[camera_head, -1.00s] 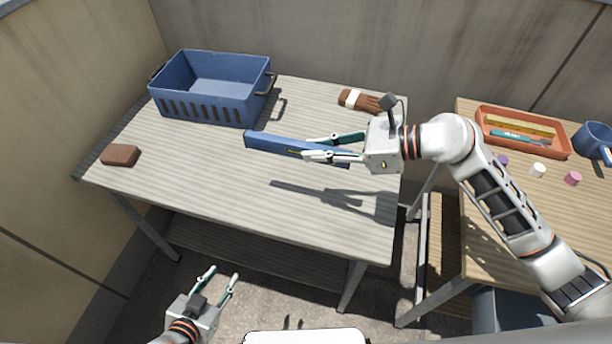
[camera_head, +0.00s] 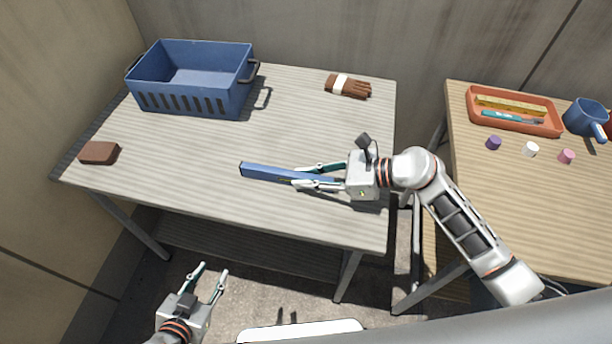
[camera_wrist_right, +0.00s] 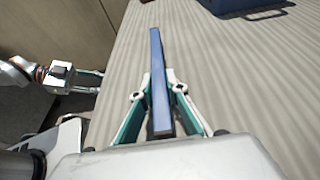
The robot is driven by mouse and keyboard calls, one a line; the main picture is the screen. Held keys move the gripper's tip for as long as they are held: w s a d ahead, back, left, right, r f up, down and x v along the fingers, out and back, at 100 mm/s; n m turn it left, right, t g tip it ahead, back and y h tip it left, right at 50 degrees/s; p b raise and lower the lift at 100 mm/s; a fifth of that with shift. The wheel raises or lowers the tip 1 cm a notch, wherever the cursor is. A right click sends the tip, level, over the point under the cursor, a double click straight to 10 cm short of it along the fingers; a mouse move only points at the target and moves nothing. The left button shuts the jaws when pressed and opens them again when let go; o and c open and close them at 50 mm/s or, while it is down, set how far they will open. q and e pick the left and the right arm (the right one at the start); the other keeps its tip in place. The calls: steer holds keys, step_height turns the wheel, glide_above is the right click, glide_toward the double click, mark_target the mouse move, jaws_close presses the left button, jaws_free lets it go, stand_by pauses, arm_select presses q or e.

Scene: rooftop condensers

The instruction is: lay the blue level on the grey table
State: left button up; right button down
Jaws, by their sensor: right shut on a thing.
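The blue level (camera_head: 262,173) is a long bar in my right gripper (camera_head: 298,177), lying nearly flat over the front right part of the grey table (camera_head: 200,150). In the right wrist view the level (camera_wrist_right: 157,65) runs lengthwise between the two fingers, which are shut on it. It is at or just above the tabletop; I cannot tell whether it touches. My left gripper (camera_head: 212,271) is open and empty, low in front of the table's front edge.
A blue crate (camera_head: 195,105) stands at the table's back left, a brown block (camera_head: 99,153) at the left edge, brown gloves (camera_head: 348,88) at the back right. A wooden table (camera_head: 500,190) at right holds an orange tray (camera_head: 515,125), blue mug (camera_head: 583,118) and small caps. The table's middle is clear.

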steer(key=shift+f, duration=0.1)
steer(key=c, duration=2)
jaws_free()
steer(key=shift+r, duration=0.3)
steer(key=v, duration=1.2)
